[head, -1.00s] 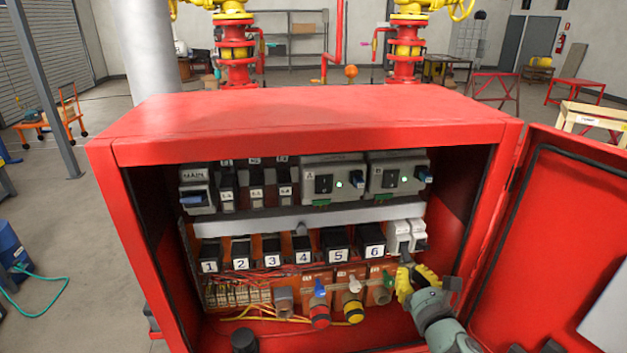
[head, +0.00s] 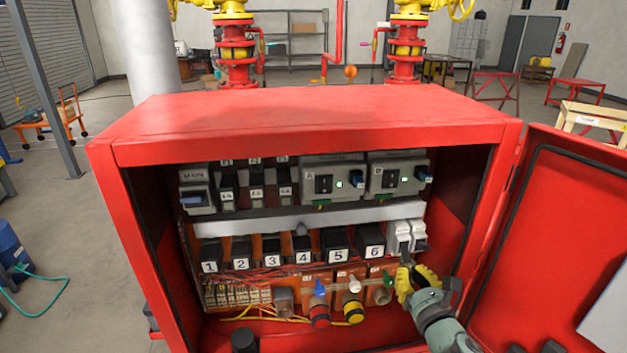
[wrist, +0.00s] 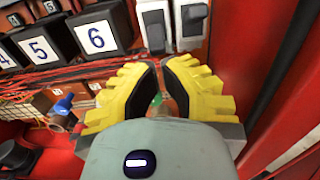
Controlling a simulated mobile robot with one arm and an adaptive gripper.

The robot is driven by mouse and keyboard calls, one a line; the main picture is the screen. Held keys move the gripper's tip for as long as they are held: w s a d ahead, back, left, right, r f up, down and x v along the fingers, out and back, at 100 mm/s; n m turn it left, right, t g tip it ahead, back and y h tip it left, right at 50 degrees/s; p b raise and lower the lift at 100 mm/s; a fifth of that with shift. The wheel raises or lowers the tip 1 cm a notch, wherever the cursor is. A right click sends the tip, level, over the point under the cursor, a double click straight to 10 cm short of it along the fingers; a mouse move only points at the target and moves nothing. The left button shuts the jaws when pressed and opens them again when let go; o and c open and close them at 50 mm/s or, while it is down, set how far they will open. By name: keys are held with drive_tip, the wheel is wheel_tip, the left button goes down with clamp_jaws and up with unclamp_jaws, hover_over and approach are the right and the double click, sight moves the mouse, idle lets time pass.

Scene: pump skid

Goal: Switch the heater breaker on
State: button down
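Two light grey breakers sit side by side to the right of relay 6, a left one (head: 399,235) and a right one (head: 418,233). The wrist view shows the left breaker (wrist: 154,24) and the right breaker (wrist: 189,22) at the top, both with dark switch parts. I cannot read a heater label or tell their on or off positions. My gripper (head: 413,271), with yellow fingers and black pads, is just below the breakers. In the wrist view my gripper (wrist: 160,70) has its fingertips close together with a narrow gap and nothing held. It appears apart from both breakers.
The red cabinet (head: 310,118) surrounds the panel, and its open door (head: 560,230) stands at the right. Relay 6 (wrist: 100,32) is left of the breakers. Coloured sockets (head: 352,305) and yellow wires lie lower left. The right cabinet wall is close to my gripper.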

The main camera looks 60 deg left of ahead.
drive_tip(key=shift+r, duration=0.2)
drive_tip(key=shift+r+p, duration=1.1)
drive_tip(key=shift+p, duration=0.2)
drive_tip(key=shift+r+p, duration=0.4)
approach(404, 247)
drive_tip(key=shift+s+d+f+p, duration=0.15)
drive_tip(key=shift+s+d, duration=0.05)
drive_tip(key=shift+d, duration=0.25)
drive_tip(key=shift+s+d+f+p, duration=0.15)
drive_tip(key=shift+d, duration=0.3)
